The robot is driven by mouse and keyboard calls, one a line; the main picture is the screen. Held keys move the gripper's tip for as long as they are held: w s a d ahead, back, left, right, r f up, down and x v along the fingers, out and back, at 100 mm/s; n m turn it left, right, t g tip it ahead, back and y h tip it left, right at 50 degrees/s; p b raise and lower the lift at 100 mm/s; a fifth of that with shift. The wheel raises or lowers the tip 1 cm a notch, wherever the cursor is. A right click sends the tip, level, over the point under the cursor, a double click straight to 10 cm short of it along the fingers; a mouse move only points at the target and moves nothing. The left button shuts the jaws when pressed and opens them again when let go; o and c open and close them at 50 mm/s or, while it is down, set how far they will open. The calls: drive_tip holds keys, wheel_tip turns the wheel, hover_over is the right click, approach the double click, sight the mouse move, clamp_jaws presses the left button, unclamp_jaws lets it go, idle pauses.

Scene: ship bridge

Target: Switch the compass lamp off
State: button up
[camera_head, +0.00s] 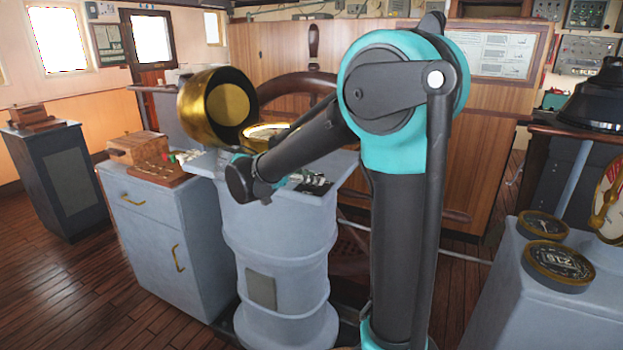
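The compass stands on a blue-grey pedestal (289,240) in the middle of the view. Its round brass-rimmed top (266,131) shows just behind my forearm. A large brass hood (217,106) is beside it, tilted with its round opening towards me. My arm reaches from the right across the pedestal, and its dark wrist (246,181) is over the pedestal's front left edge. Small black and silver parts (312,183) show below my forearm; I cannot tell whether they are my gripper. I see no clear fingertips. I cannot make out the lamp or its switch.
A blue-grey cabinet (155,245) with a wooden box (140,147) on top stands left of the pedestal. A wooden steering wheel (295,87) is behind. At right, a console (540,310) carries round dials (558,263). Bare floor shows at the front left.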

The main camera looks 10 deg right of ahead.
drive_tip(key=shift+d, duration=0.15)
clamp_jaws()
drive_tip(key=shift+n+t, duration=0.3)
drive_tip(key=shift+s+d+n+t+y, duration=0.15)
drive_tip(key=shift+n+t+y, duration=0.55)
drive_tip(key=shift+n+t, duration=0.35)
drive_tip(key=n+t+y, duration=0.1)
drive_tip(key=n+y, duration=0.1)
drive_tip(key=n+t+y, duration=0.2)
drive_tip(key=shift+s+d+f+t, duration=0.1)
drive_tip(key=shift+s+d+t, duration=0.05)
drive_tip(key=shift+d+t, duration=0.1)
drive_tip(key=shift+n+t+y, duration=0.9)
drive_tip(key=shift+n+y, duration=1.55)
drive_tip(key=shift+y, duration=0.05)
drive_tip(key=shift+n+y, duration=0.3)
